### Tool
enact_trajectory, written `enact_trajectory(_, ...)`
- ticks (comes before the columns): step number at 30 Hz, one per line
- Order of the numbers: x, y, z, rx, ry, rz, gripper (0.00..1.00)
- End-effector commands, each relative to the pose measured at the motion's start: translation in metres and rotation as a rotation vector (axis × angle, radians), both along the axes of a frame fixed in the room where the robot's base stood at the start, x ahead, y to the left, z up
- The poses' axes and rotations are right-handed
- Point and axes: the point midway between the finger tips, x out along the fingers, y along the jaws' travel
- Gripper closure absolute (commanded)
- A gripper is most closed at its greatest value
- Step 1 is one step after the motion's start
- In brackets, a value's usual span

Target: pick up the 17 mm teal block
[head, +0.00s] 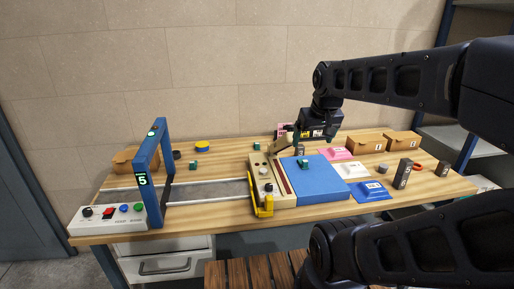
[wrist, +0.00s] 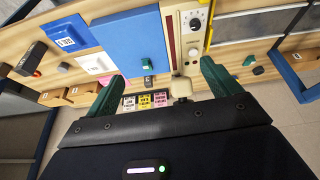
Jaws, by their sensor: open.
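Small teal-green blocks show in the head view: one on the blue mat (head: 303,164), one left of the press on the wood (head: 193,165), and one behind the press (head: 257,146). No size can be read on any, so I cannot tell which is 17 mm. In the wrist view, a teal block (wrist: 147,64) shows at the blue mat's edge, and another (wrist: 249,60) lies past the right finger. My gripper (wrist: 162,71) is open, with green fingers wide apart. It is above the back of the table, behind the mat, and nothing is seen held.
The beige press panel (head: 266,180) with a yellow guard (head: 262,207) stands beside the blue mat (head: 325,189). A blue gate (head: 152,172) stands left. Black labelled blocks (head: 402,173), coloured trays (head: 370,190) and cardboard boxes (head: 366,143) fill the right. A beige knob (wrist: 181,88) shows between the fingers.

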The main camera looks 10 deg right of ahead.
Motion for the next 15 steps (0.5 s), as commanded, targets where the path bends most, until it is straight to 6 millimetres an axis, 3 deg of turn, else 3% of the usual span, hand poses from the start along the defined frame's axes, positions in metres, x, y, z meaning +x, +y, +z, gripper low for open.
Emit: enact_trajectory(15, 0.131, 0.011, 0.039, -0.163, 0.115, 0.304, 0.11)
